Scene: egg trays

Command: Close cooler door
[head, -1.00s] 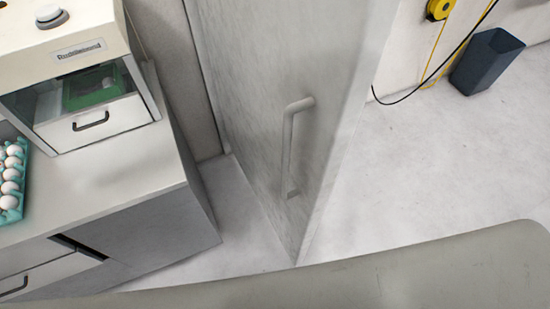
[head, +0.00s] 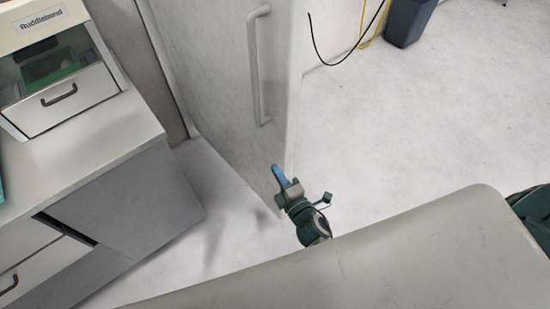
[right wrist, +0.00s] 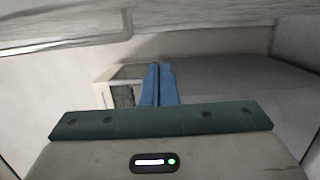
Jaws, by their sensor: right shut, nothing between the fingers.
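The cooler door (head: 213,80) is a grey panel standing open, with a long vertical bar handle (head: 256,75) on its face. My right gripper (head: 278,177) is in front of the lower part of the door, near its free edge and below the handle. Its blue fingers are together and empty; they also show in the right wrist view (right wrist: 159,84). I cannot tell whether the fingers touch the door. My left gripper is not in view.
A counter (head: 75,170) with drawers stands at the left, bearing a labelled machine (head: 62,75) with a drawer. A dark bin (head: 408,22) and a black cable (head: 335,60) are at the back. The floor at the right (head: 430,125) is clear.

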